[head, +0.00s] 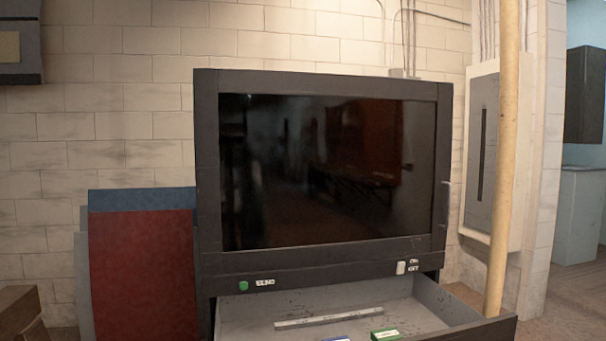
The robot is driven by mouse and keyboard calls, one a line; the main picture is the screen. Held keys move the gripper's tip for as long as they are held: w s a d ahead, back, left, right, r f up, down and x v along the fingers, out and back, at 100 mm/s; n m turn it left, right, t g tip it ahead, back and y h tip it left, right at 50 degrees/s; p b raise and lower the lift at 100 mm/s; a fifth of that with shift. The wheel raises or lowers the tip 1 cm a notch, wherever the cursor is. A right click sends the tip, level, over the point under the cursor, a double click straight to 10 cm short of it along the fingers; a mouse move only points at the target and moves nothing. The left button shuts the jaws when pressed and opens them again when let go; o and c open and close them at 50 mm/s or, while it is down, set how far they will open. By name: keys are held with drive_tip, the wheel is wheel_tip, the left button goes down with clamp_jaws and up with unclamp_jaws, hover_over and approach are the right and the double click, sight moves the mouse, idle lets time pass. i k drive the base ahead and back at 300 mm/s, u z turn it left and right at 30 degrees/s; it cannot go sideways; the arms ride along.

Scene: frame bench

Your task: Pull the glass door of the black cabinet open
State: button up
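The black cabinet (322,258) stands against the wall in the middle of the head view. Its glass door (320,170) is dark and reflective, set in a black frame, and looks shut. A thin grey upright handle (445,203) is on the door's right edge. My gripper does not show in the head view.
A drawer (400,313) below the door is pulled out, holding a metal strip (328,317), a green box (385,333) and a blue item. A wooden pole (504,150) stands close on the right. Red and blue panels (143,260) lean at the left.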

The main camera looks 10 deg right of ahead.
sight(336, 173)
drive_tip(key=u, duration=0.05)
drive_tip(key=k, duration=0.35)
drive_tip(key=z, duration=0.8)
drive_tip(key=i, duration=1.3)
drive_tip(key=u, duration=0.6)
